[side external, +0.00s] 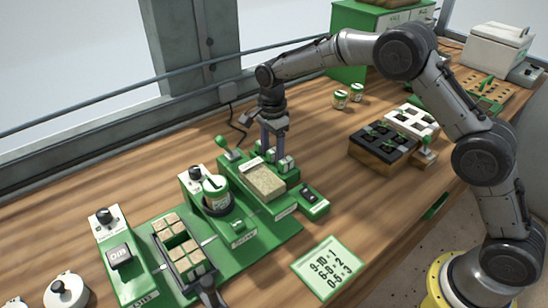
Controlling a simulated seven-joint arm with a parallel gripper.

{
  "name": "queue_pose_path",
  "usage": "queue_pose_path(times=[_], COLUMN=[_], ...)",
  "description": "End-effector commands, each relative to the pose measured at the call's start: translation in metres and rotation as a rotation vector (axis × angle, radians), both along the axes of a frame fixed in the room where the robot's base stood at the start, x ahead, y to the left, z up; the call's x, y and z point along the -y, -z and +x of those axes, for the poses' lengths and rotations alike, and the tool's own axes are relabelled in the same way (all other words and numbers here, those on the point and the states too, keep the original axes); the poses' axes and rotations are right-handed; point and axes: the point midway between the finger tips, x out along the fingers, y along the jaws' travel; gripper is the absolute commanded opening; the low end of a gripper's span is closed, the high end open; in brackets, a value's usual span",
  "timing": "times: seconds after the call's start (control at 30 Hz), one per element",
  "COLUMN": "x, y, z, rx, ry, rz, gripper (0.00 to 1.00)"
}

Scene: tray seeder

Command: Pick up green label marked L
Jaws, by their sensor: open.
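My gripper (275,152) points down, its jaws open, above the back edge of a green machine unit near the middle of the table. Small green and white pieces (286,164) stand right beside and below its fingers. They could be labels, but they are too small for me to read any letter, so I cannot tell which is marked L. The fingers hide part of that spot, and I cannot tell whether they touch a piece.
In front lies a tan block (264,181) on the green unit. A white-and-green jar (216,190) and a tray of brown cubes (166,227) are to the left. A green number card (328,267) lies in front. A black seedling tray (378,145) is at right.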

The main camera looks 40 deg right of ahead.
Motion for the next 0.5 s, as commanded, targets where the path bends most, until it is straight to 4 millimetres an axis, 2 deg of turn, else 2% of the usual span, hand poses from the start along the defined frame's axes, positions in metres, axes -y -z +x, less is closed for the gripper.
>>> queue_pose_path(times=[0.07,0.3,0.4,0.5], x=[0.0001,0.0001,0.0001,0.0001], y=[0.0000,-0.0003,-0.0003,-0.0003], z=[-0.0001,0.0000,0.0000,0.0000], rx=[0.000,0.000,0.000,0.000], ry=[0.000,0.000,0.000,0.000], rz=[0.000,0.000,0.000,0.000], gripper=[0.58,0.15,0.00,0.00])
